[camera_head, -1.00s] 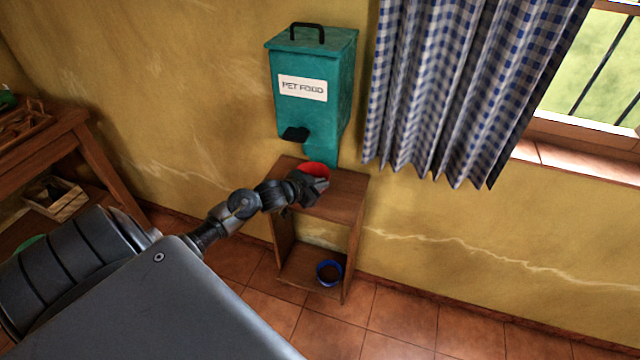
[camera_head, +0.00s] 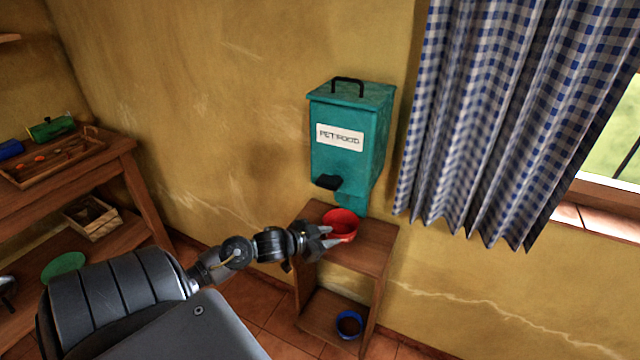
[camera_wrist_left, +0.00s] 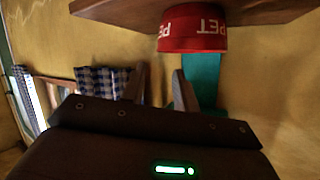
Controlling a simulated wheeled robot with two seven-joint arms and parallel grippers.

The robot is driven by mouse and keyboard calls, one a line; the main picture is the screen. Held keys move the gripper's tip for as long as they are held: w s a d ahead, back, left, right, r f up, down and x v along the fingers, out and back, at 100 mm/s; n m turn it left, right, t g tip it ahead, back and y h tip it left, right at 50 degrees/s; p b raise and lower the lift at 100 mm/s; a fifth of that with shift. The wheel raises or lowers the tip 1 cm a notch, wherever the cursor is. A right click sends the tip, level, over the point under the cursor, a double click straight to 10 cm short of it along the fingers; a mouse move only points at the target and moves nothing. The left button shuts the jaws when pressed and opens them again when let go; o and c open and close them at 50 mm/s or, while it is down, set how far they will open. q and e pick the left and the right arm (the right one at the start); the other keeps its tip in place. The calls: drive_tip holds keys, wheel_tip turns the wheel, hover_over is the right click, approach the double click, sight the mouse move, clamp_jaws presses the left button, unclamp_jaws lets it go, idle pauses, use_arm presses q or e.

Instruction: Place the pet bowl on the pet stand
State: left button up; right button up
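The red pet bowl (camera_head: 341,224) sits on the top board of the wooden pet stand (camera_head: 372,246), below the teal pet food dispenser (camera_head: 345,140). Lettering reading "PET" shows on the bowl in the left wrist view (camera_wrist_left: 193,30), where the picture is upside down. My left gripper (camera_head: 328,238) is at the left front of the bowl. Its fingers are spread apart with nothing between them, and they also show in the left wrist view (camera_wrist_left: 160,88). The bowl appears clear of the fingers. My right gripper is out of view.
A blue bowl (camera_head: 349,324) with dark contents stands on the stand's lower shelf. A checked curtain (camera_head: 480,120) hangs at the right. A wooden shelf unit (camera_head: 100,165) with a tray and a crate (camera_head: 92,217) is at the left.

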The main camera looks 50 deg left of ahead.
use_arm(q)
drive_tip(key=v, duration=0.3)
drive_tip(key=shift+s+r, duration=0.1)
drive_tip(key=shift+s, duration=0.1)
drive_tip(key=s+d+f+n, duration=0.1)
drive_tip(key=d+f+n, duration=0.1)
drive_tip(key=d+f, duration=0.75)
drive_tip(key=s+d+f+g+y, duration=0.15)
drive_tip(key=s+f, duration=0.35)
drive_tip(key=f, duration=0.7)
drive_tip(key=s+f+g, duration=0.3)
drive_tip(key=s+f, duration=0.2)
drive_tip(key=f, duration=0.6)
drive_tip(key=s+d+f+g, duration=0.2)
drive_tip(key=s+f, duration=0.4)
drive_tip(key=s, duration=0.4)
drive_tip(key=s+d+f+g, duration=0.2)
drive_tip(key=s+f, duration=0.4)
drive_tip(key=s, duration=0.3)
drive_tip(key=s+d+f+g, duration=0.2)
drive_tip(key=s+f+g, duration=0.1)
drive_tip(key=s+f, duration=0.4)
drive_tip(key=s, duration=0.3)
drive_tip(key=shift+s+g, duration=0.35)
drive_tip(key=shift+s, duration=0.05)
